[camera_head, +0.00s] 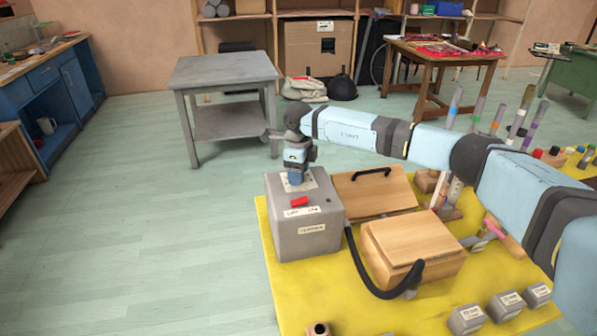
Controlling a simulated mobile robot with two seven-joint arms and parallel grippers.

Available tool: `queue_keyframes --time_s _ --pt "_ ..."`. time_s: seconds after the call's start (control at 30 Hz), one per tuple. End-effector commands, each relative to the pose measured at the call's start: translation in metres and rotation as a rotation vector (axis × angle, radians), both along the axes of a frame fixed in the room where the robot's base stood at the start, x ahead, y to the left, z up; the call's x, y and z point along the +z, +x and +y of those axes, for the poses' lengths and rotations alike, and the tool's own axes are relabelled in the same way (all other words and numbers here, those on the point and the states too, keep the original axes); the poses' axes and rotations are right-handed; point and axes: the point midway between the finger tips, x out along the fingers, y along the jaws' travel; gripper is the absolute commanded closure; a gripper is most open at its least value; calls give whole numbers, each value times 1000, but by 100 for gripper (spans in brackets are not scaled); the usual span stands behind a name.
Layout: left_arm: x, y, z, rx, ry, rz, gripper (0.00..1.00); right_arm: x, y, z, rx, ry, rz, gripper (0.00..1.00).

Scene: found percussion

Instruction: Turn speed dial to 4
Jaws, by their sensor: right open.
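A grey box (308,232) with white labels stands on the yellow table at its left end. On its top are a red switch-like piece (299,201) and a pale plate (311,183) towards the back. My right arm reaches in from the right, and my right gripper (296,178) points straight down over this plate, open. Its fingertips are at or just above the box top. The speed dial is not clearly visible and may be hidden under the gripper; I cannot tell its setting. My left gripper is not in view.
A black hose (357,262) runs from the grey box towards a wooden box (415,240). Another wooden box (374,190) with a black handle stands behind. Small grey blocks (467,318) line the yellow table's (357,317) front. Upright tubes stand at the right.

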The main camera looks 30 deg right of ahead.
Motion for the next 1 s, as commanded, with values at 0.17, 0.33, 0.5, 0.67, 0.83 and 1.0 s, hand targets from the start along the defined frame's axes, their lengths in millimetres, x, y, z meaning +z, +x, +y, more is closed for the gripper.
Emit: queue_keyframes --time_s 0.17,0.33,0.5,0.67,0.83,1.0 --pt "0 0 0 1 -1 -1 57 0 0 0 0 0 0 42" --pt "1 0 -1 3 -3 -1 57 0 0 0 0 0 0 70" --pt "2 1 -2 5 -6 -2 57 0 0 0 0 0 0 91" --pt "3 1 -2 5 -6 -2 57 0 0 0 -14 1 1 91" --pt "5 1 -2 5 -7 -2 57 1 0 0 -70 0 0 91" --pt "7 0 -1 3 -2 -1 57 1 0 1 -180 1 1 91"
